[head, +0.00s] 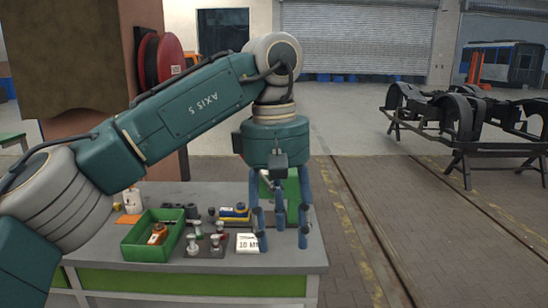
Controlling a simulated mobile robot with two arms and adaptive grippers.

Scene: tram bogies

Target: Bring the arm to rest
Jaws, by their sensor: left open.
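My left arm comes in from the left and bends over the workbench (200,283). My left gripper (280,238) hangs down from its teal wrist, with its blue fingers spread apart. The fingers are open, and I see nothing held between them. The fingertips are in front of the right part of the bench top, near a white card (246,243) marked "10 M", partly hidden by a finger. I cannot tell how high the tips are above the bench. My right gripper does not show.
A green bin (139,250) with an orange-brown part stands on the bench. Several small metal parts (205,240) lie beside it. A red hose reel (170,58) hangs on the pillar behind. A dark bogie frame (465,120) stands at the right. The floor with rails (375,240) is clear.

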